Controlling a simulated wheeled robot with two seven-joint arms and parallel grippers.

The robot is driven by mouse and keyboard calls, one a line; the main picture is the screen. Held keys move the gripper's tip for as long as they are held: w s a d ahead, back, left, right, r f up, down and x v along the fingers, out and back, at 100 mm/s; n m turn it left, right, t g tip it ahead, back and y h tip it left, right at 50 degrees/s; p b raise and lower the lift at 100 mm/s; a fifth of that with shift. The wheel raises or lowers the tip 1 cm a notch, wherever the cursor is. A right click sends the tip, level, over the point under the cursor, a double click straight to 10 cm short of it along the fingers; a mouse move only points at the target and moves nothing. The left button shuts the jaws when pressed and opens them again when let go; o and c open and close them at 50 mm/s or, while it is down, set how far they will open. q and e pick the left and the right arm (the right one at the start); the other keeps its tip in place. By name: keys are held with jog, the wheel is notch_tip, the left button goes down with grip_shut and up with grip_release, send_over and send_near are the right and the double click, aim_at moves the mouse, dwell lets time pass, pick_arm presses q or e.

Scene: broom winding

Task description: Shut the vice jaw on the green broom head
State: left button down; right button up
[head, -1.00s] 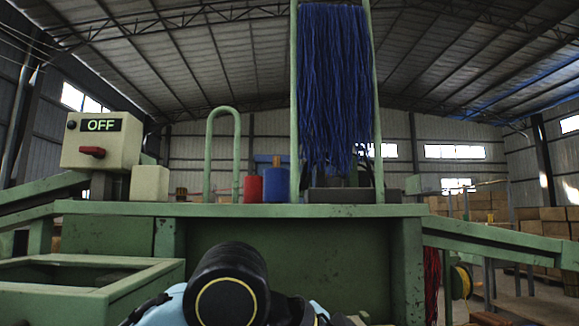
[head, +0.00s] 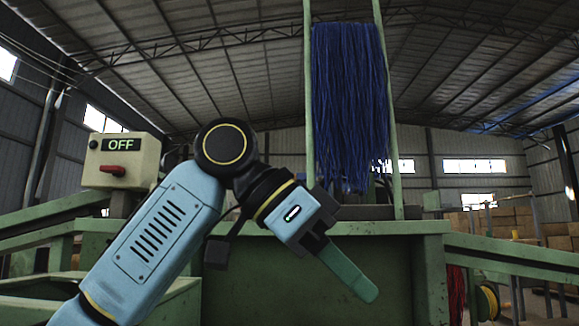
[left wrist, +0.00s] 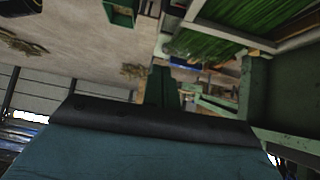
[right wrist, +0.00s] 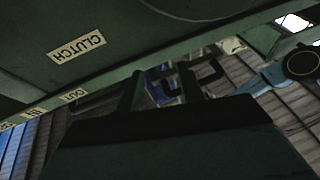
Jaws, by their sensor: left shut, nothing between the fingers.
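My left gripper (head: 350,272) is shut and empty in front of the green machine's front panel, its fingers slanting down to the right. In the left wrist view its fingers (left wrist: 162,88) are together. Green bristles (left wrist: 230,22) lie in a green-framed bin at the upper right of that view; I cannot tell whether they belong to the broom head. I cannot make out the vice jaw in any view. My right gripper (right wrist: 162,88) shows only in the right wrist view, with its fingers apart and nothing seen between them, close to a green panel.
Blue strands (head: 350,105) hang between two green posts above the machine top (head: 420,226). A control box (head: 122,160) reading OFF, with a red lever, stands at the left. A CLUTCH label (right wrist: 77,46) is on the panel near my right gripper. A green rail slopes down at the right.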

pick_arm(q)
jog(key=w+a+r+n+t+h, duration=0.2)
jog(key=w+a+r+t+h, duration=0.1)
jog(key=r, duration=0.6)
jog(key=w+a+r+n+t+h, duration=0.2)
jog(key=w+a+r+t+h, duration=0.1)
jog(key=r, duration=0.6)
jog(key=shift+a+r+t+h, duration=0.25)
jog(key=shift+a+t+h, duration=0.05)
jog(key=shift+a, duration=0.25)
